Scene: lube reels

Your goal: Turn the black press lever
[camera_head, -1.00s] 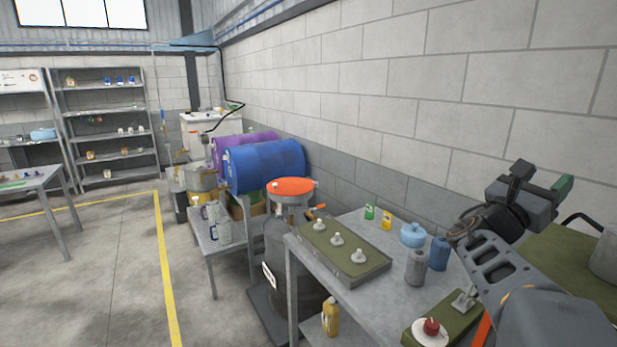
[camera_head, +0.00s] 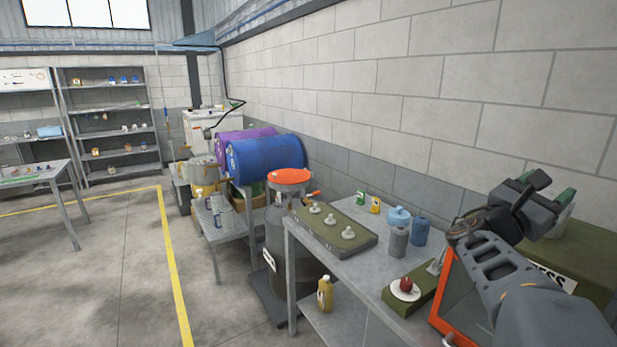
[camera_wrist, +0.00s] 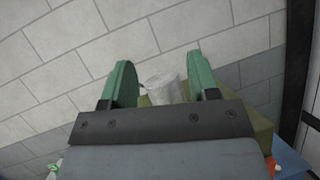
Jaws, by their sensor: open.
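My gripper (camera_head: 548,192) is at the right of the head view, raised above the bench and a green box. In the wrist view my gripper (camera_wrist: 160,75) shows two green fingers spread apart with nothing held. A pale grey cylinder (camera_wrist: 165,88) shows beyond and between the fingers, apart from them. An orange frame (camera_head: 446,298) stands below my arm, partly hidden by it. A green box (camera_head: 585,262) behind my arm carries a label ending in "ESS". I cannot make out the black press lever in either view now; my arm covers part of that area.
The grey bench (camera_head: 350,268) holds a tray with several knobs (camera_head: 330,222), blue containers (camera_head: 420,231), a grey canister (camera_head: 398,241) and a red button on a green base (camera_head: 405,285). The block wall (camera_head: 420,90) rises behind. Open floor (camera_head: 110,260) lies left.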

